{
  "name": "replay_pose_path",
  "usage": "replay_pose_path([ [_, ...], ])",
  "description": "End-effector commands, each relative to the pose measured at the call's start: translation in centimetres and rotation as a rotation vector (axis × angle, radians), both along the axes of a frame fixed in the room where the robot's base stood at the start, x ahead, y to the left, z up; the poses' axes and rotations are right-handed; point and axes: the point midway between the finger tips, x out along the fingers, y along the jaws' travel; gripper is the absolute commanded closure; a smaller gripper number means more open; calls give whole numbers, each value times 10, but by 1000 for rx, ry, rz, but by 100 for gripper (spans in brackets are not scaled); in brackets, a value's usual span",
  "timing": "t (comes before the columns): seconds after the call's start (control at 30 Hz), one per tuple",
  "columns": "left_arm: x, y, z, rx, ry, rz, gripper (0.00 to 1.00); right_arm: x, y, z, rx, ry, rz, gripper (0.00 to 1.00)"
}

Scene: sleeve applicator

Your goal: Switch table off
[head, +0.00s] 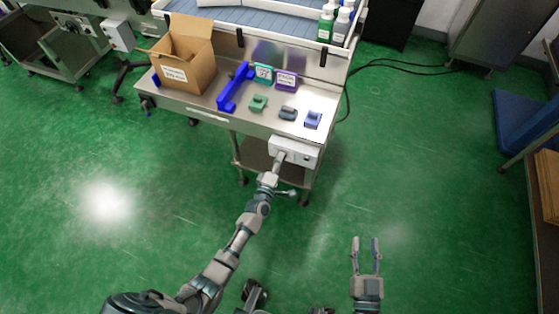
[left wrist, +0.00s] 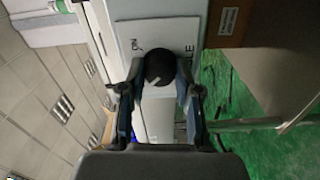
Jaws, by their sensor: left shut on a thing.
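The metal table (head: 207,108) stands ahead, with a white switch box (head: 306,153) under its front edge at the right. My left gripper (head: 281,158) reaches this box. In the left wrist view, my left gripper (left wrist: 158,88) is shut on a round black knob (left wrist: 158,67), with a finger on each side. The knob sits on a white panel (left wrist: 190,32) with partly hidden lettering; the knob's pointing direction is unclear. The knob is hidden in the head view. My right gripper (head: 367,245) is open and empty above the floor at the lower right.
On the table are an open cardboard box (head: 183,65), a blue bracket (head: 235,87), teal (head: 264,74) and purple (head: 286,81) boxes, and small parts. Bottles (head: 325,26) stand behind. A black cable (head: 385,64) lies at the right. Green floor (head: 430,190) is clear around my right gripper.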

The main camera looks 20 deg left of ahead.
Motion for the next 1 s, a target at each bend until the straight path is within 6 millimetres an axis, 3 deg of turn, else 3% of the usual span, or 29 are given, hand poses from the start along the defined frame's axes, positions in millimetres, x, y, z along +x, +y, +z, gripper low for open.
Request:
replay_pose_path([
  [0.03,-2,-1,-7,-2,14,-4,100,0,0,-1,0,0,0,60],
  [0.27,-3,-1,-7,-2,14,-4,100,0,0,-1,1,1,0,60],
  [0.3,-3,-1,-7,-1,14,-4,60,0,0,-1,1,1,0,60],
  [0.37,-3,-1,-7,-1,14,-4,45,0,0,-1,1,1,0,60],
  [0.4,-2,-1,-7,-1,12,-3,43,0,0,-1,1,1,0,60],
  [0.77,-7,0,-3,-1,5,-1,43,-4,1,-1,0,6,2,60],
  [1.0,-53,1,-4,-1,7,-1,43,-3,0,0,0,4,1,60],
])
